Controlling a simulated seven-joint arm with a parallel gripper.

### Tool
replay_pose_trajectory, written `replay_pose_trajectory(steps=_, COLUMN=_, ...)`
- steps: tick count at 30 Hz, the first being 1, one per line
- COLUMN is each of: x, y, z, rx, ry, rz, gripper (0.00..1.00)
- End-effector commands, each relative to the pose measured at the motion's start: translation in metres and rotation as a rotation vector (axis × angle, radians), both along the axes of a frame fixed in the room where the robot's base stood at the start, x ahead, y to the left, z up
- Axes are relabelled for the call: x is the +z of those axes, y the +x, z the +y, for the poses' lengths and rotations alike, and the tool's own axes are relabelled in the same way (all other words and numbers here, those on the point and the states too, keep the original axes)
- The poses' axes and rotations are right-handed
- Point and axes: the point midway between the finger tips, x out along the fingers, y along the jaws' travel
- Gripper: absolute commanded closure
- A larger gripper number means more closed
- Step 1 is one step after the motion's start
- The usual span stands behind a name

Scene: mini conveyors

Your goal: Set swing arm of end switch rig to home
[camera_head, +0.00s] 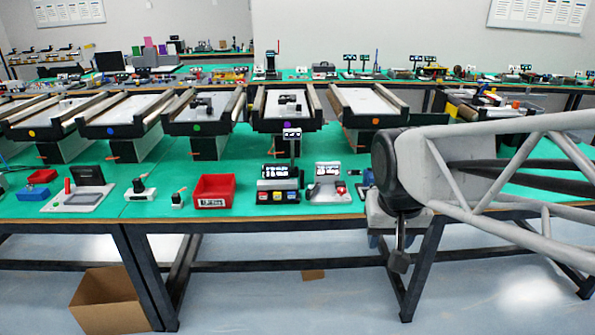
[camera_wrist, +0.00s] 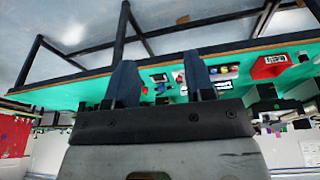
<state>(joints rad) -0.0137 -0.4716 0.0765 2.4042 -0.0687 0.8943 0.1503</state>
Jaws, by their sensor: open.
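Two small lever devices stand near the front edge of the green bench in the head view. One has a pale base and a tilted dark-tipped lever (camera_head: 140,190); the smaller one has a thin slanted lever (camera_head: 178,199). I cannot tell which is the end switch rig or how its swing arm is set. My gripper (camera_wrist: 161,78) is open, its two dark fingers apart with nothing between them in the wrist view. It is well to the right of both devices, near the bench's front edge. Its fingertips are not clear in the head view.
A red bin (camera_head: 214,191) stands right of the small lever; it also shows in the wrist view (camera_wrist: 268,67). Panels with coloured buttons (camera_head: 278,184) and a screen (camera_head: 328,182) stand between bin and arm. Mini conveyors (camera_head: 286,104) line the back. A cardboard box (camera_head: 108,300) is on the floor.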

Motion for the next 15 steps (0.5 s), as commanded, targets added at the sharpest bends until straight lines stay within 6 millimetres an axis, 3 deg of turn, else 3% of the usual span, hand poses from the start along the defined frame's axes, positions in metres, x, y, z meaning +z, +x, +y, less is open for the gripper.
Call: replay_pose_trajectory(steps=15, x=0.005, y=0.131, z=0.007, rx=-0.099, ry=-0.021, rz=-0.02, gripper=0.51)
